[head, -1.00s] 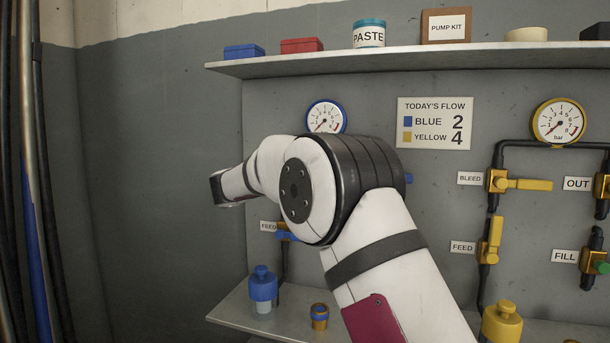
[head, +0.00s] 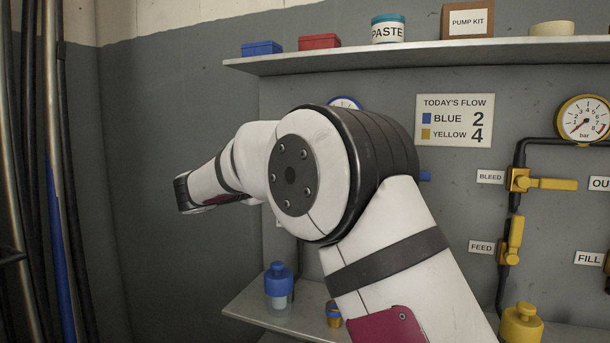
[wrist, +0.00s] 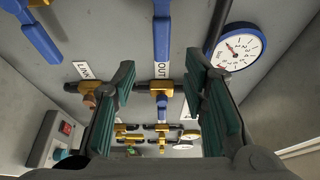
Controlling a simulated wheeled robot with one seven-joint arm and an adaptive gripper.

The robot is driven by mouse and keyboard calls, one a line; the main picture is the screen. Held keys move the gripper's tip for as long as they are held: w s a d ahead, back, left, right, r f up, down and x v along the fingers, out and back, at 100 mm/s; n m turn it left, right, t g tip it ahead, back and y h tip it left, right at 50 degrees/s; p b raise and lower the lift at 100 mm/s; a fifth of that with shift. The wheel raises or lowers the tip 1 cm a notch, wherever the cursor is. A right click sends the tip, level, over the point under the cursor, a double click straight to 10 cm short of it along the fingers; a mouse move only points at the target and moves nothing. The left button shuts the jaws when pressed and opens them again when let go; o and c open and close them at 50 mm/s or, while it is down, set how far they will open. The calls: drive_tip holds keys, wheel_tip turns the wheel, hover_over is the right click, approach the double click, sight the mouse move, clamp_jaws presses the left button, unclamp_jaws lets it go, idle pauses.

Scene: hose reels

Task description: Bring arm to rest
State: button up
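My gripper shows in the wrist view (wrist: 160,110) with its two green-padded fingers spread wide apart. Nothing is held between them; the gap shows only the valve panel behind. In the head view my arm bends across the middle, its far part reaching left and away toward the wall. The gripper's fingers do not show in the head view.
The upper shelf (head: 330,66) holds a paste jar (head: 388,29) and boxes. The lower shelf (head: 245,312) holds a blue bottle (head: 277,280) and a yellow bottle (head: 521,324). Yellow valves (head: 518,180) are at right. Hoses (head: 55,180) hang at far left.

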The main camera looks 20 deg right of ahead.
drive_tip(key=shift+s+a, duration=0.3)
drive_tip(key=shift+a, duration=0.2)
drive_tip(key=shift+r, duration=0.1)
